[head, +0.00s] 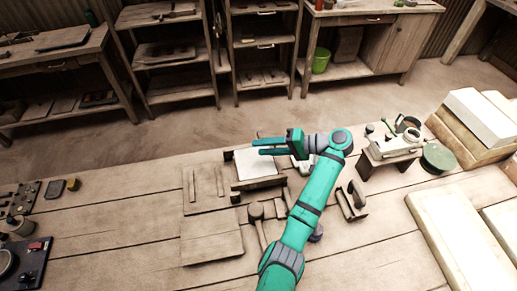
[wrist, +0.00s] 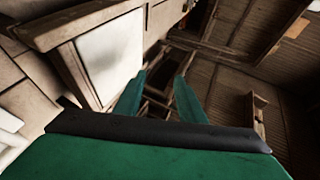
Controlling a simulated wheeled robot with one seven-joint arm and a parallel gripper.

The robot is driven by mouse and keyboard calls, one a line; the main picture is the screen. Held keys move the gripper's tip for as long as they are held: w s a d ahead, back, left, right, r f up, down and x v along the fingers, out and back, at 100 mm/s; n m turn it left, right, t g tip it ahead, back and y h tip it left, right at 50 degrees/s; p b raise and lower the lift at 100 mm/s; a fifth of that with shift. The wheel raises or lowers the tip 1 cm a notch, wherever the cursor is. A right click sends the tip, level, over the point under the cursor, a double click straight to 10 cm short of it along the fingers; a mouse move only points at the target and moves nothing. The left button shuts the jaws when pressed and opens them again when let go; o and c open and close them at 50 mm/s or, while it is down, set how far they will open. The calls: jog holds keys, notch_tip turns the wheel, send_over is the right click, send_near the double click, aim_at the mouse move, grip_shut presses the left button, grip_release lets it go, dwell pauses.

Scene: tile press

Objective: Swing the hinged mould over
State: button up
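The wooden mould (head: 235,184) lies on the bench near the middle of the head view, with a white slab (head: 258,162) in its frame. Flat wooden boards with a grooved panel (head: 203,188) lie to its left; I cannot make out the hinge. In the wrist view the white slab (wrist: 110,58) and a wooden frame edge (wrist: 75,75) are at the upper left. My gripper (head: 257,147) is over the far edge of the mould, fingers pointing left. In the wrist view its fingers (wrist: 161,76) are apart with nothing seen between them.
A mallet (head: 257,213) lies in front of the mould, partly beside my arm. A small wooden stand with a device (head: 392,147) and stacked white slabs (head: 478,116) are at the right. Dark trays with tools (head: 22,262) are at the left.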

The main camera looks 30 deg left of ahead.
jog(key=shift+s+a+r, duration=0.3)
jog(key=shift+s+a, duration=0.15)
jog(key=shift+s, duration=0.3)
jog(key=shift+s+a+r, duration=0.15)
jog(key=shift+a, duration=0.05)
